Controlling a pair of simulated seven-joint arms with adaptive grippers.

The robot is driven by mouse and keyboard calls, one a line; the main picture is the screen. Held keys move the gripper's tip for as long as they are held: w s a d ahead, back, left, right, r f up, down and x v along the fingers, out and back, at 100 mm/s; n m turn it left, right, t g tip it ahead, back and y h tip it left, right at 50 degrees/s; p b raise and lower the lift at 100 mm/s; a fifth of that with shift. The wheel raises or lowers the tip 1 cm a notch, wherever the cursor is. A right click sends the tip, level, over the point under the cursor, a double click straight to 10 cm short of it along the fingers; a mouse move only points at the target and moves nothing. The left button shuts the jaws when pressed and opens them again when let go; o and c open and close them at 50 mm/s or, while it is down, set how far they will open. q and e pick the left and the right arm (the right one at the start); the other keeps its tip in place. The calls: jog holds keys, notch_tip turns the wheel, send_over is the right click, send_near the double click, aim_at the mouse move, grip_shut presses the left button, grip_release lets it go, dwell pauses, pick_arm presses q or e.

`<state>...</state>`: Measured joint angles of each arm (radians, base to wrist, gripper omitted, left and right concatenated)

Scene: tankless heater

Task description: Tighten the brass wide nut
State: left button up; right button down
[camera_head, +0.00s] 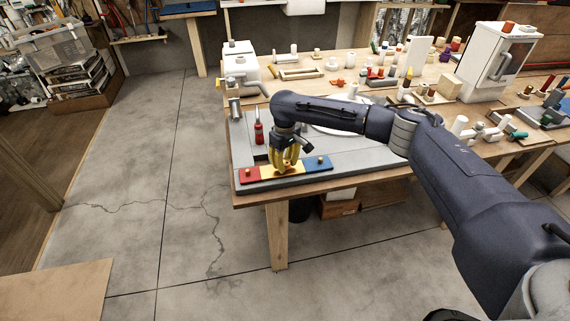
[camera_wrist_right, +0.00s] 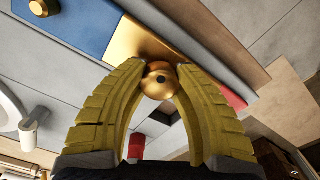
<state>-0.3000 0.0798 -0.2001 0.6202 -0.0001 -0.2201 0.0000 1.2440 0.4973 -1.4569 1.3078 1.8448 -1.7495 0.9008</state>
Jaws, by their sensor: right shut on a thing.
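My right gripper (camera_head: 282,168) points down over the yellow plate (camera_head: 295,168). The nut sits at the yellow plate (camera_wrist_right: 135,40). Fingers largely hide this nut in the head view. Another brass piece (camera_head: 320,160) stands on the blue plate (camera_head: 314,165). My left gripper is not in view.
The red plate (camera_head: 249,177) lies left of my gripper. A red-handled tool (camera_head: 258,133) stands behind it on the grey board (camera_head: 241,148). A white machine with a vise-like part (camera_head: 240,70) and several small parts stand farther back. Floor is clear in front.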

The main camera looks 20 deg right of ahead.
aim_at(285, 161)
jog(key=m, duration=0.6)
dwell(0.3)
jog(key=c, duration=1.3)
grip_release()
jog(key=shift+w+f, duration=0.1)
jog(key=shift+o, duration=0.2)
jog(key=shift+r, duration=0.2)
jog(key=shift+r, duration=2.35)
